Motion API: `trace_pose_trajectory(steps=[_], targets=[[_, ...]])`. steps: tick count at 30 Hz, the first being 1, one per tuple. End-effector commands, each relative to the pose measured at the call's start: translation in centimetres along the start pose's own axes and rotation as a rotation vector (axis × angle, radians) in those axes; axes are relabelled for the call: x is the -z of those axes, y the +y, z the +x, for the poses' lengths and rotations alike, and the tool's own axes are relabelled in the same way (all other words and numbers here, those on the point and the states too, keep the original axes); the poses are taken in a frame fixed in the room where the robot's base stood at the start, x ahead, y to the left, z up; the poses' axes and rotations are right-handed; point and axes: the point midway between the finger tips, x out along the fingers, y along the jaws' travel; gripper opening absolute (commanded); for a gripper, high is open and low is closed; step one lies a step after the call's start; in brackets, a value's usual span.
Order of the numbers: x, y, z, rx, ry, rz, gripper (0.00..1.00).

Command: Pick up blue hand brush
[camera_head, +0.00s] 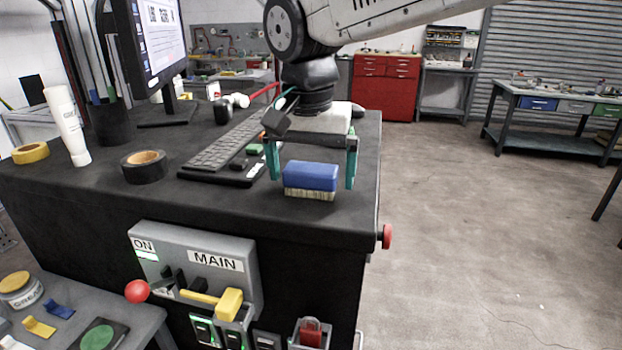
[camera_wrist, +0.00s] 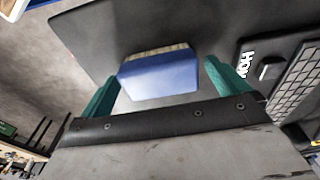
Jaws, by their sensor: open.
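The blue hand brush (camera_head: 311,177) is a blue block with pale bristles below, resting on the black worktop (camera_head: 225,210) near its front right part. It also shows in the wrist view (camera_wrist: 160,76), between my gripper's fingers. My gripper (camera_head: 311,172) points down with its two teal fingers apart, one on each side of the brush. In the wrist view, my gripper (camera_wrist: 160,78) shows gaps between the brush and both fingers, and nothing is clamped. The gripper's body hides part of the worktop behind the brush.
A keyboard (camera_head: 225,145) lies to the left of the gripper. Black tape (camera_head: 144,167), a white bottle (camera_head: 67,126) and a monitor (camera_head: 155,45) stand farther left. A switch panel (camera_head: 195,270) is on the front below.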

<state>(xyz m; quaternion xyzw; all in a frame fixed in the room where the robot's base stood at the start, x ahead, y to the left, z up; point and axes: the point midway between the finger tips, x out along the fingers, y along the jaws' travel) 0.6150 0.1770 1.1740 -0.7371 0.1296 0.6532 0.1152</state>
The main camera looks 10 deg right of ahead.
Motion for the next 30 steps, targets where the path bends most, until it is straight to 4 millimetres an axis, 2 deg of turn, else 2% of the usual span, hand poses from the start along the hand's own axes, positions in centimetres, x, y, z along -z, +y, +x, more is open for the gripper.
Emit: trace_pose_trajectory(steps=[5, 6, 11, 23, 30], targets=[[0.0, 0.0, 0.1, 0.000, 0.000, 0.000, 1.00], [0.0, 0.0, 0.1, 0.000, 0.000, 0.000, 0.97], [0.0, 0.0, 0.0, 0.000, 0.000, 0.000, 0.53], [0.1, 0.0, -0.4, 0.000, 0.001, 0.000, 0.53], [0.4, 0.0, -2.7, 0.002, 0.002, 0.000, 0.53]])
